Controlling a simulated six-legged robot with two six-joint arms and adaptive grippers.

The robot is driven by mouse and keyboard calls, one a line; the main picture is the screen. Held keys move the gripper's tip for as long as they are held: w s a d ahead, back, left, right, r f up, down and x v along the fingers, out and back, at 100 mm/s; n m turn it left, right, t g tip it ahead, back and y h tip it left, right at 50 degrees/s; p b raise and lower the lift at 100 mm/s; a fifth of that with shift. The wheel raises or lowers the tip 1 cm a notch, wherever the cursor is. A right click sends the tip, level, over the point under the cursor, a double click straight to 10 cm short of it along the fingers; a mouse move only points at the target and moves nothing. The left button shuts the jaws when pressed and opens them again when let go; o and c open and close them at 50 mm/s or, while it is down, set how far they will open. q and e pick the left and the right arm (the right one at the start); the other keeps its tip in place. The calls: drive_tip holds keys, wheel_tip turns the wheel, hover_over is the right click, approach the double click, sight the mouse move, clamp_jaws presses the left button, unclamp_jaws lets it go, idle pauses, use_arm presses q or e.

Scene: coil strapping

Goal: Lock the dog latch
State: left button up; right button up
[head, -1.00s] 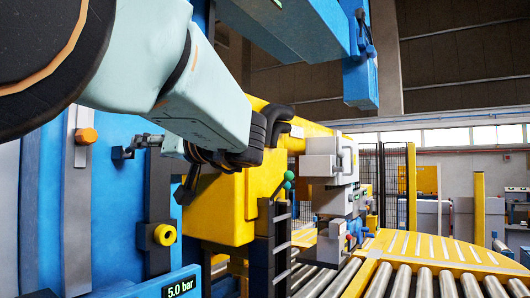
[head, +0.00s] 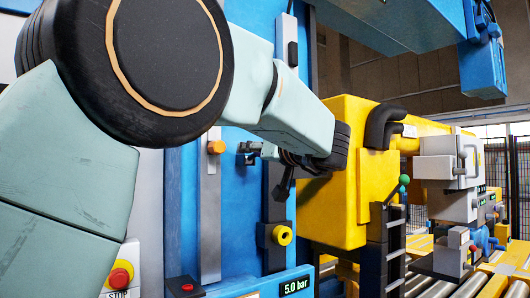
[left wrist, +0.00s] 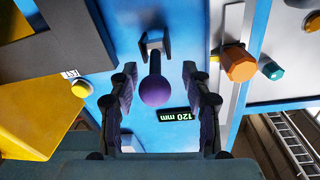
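The latch lever shows in the left wrist view as a short dark bar with a purple ball knob (left wrist: 154,91), standing out from a grey bracket (left wrist: 153,42) on the blue panel. My left gripper (left wrist: 159,80) is open, with one finger on either side of the ball and a visible gap on both sides. In the head view, a dark bracket (head: 248,153) on the blue panel shows beside my left gripper (head: 285,172); the gripper hides most of the lever there. My right gripper is in neither view.
An orange knob (head: 216,147) sits left of the bracket; a yellow knob (head: 282,235) and a 5.0 bar display (head: 297,285) sit below. A 120 mm display (left wrist: 175,115) lies near the ball. A yellow housing (head: 335,205) stands close right of the gripper. A red stop button (head: 120,277) is lower left.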

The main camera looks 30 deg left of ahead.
use_arm(q)
drive_tip(key=shift+a, duration=0.1)
drive_tip(key=shift+c, duration=0.8)
drive_tip(key=shift+w+a+f, duration=0.4)
drive_tip(key=shift+w, duration=0.2)
drive_tip(key=c, duration=0.4)
drive_tip(key=shift+s, duration=0.1)
clamp_jaws()
